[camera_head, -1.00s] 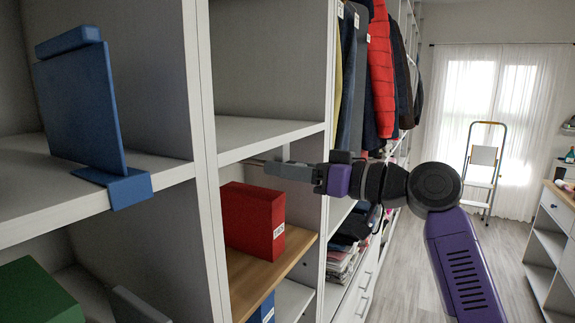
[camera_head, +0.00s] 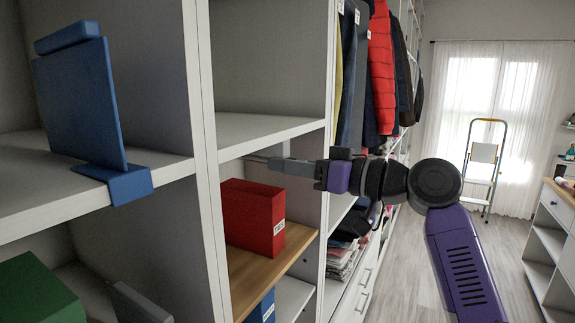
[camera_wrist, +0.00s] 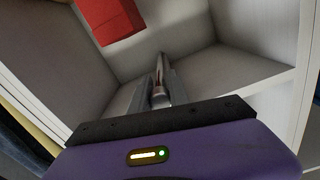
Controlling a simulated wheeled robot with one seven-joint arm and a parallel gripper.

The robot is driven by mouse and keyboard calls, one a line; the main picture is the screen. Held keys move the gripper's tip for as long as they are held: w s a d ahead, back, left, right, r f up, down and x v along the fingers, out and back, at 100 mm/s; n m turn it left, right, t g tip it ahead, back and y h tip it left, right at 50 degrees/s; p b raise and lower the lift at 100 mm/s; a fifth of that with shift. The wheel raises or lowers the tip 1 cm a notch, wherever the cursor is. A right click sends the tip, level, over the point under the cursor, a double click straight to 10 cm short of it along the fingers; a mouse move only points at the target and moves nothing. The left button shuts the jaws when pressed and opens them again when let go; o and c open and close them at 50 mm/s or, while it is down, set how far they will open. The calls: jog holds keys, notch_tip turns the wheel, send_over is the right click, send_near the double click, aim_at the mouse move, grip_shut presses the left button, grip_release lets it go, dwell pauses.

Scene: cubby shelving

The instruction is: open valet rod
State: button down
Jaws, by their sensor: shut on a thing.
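The valet rod (camera_head: 256,158) is a thin metal rod just under the white shelf of the middle cubby column. My gripper (camera_head: 275,164) reaches in from the right and is shut on the front end of the rod. In the wrist view, the rod (camera_wrist: 159,66) runs away from me between the two grey fingers (camera_wrist: 160,92). The fingers hide part of the rod's front end, so how far it is drawn out is hard to tell.
A red box (camera_head: 253,216) stands on a wooden shelf (camera_head: 250,285) below my gripper. A blue bookend-like piece (camera_head: 80,105) stands on the left shelf. Clothes (camera_head: 381,70) hang to the right of the cubby. The aisle floor (camera_head: 410,265) has free room.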

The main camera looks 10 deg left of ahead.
jog(key=shift+d, duration=0.15)
dwell(0.8)
jog(key=b+v, duration=0.5)
jog(key=v, duration=1.6)
jog(key=shift+d+r, duration=0.1)
jog(key=shift+r, duration=0.05)
jog(key=c, duration=1.3)
grip_release()
jog(key=shift+o, duration=0.2)
jog(key=b+v, duration=0.2)
jog(key=v, duration=0.5)
jog(key=shift+s+d, duration=0.15)
jog(key=shift+d, duration=0.2)
